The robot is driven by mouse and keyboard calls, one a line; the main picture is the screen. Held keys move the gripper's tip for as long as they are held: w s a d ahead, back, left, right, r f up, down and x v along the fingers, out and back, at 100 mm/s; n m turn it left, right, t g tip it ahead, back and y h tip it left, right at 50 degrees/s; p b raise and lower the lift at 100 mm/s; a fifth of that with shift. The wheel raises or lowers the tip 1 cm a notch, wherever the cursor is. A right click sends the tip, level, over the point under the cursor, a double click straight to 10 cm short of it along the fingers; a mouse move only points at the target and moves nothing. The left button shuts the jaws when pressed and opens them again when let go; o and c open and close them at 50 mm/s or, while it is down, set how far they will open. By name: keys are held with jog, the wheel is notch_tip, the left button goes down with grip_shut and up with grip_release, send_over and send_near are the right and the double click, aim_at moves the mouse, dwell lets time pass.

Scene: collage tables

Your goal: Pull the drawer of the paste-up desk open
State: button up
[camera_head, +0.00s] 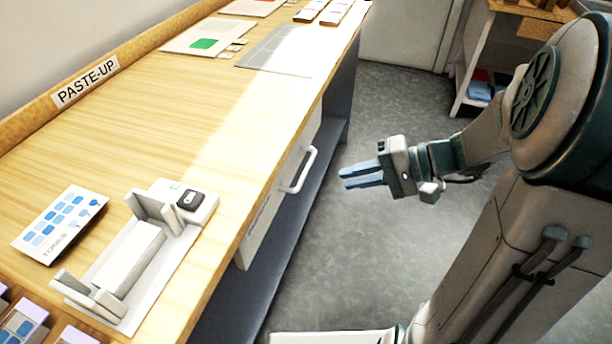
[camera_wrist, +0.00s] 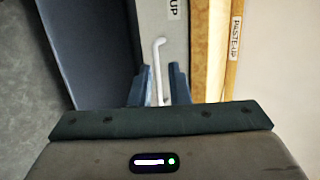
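The paste-up desk (camera_head: 130,110) has a wooden top and runs along the left in the head view. Its pale drawer (camera_head: 262,214) is in the front side under the top and looks shut. A white bar handle (camera_head: 302,172) stands out from the drawer front. My gripper (camera_head: 343,177) is to the right of the handle, apart from it, with its blue fingers pointing at the desk. In the wrist view the handle (camera_wrist: 158,62) shows ahead, in line with the space between the two parted fingers (camera_wrist: 160,88). Nothing is held.
A white holder (camera_head: 130,255) and a card with blue swatches (camera_head: 60,222) are on the near desk top. A grey mat (camera_head: 275,50) lies farther back. The grey floor (camera_head: 400,260) beside the desk is clear. A shelf unit (camera_head: 490,50) stands at the back right.

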aim_at(307, 167)
jog(key=w+d+f+m+t+y+b, duration=0.1)
jog(key=w+d+f+t+y+b, duration=0.15)
jog(key=w+f+b, duration=0.2)
jog(key=shift+t+h, duration=0.25)
jog(key=shift+t, duration=0.2)
jog(key=b+x, duration=0.2)
jog(key=x, duration=1.1)
jog(key=shift+w, duration=0.15)
grip_shut()
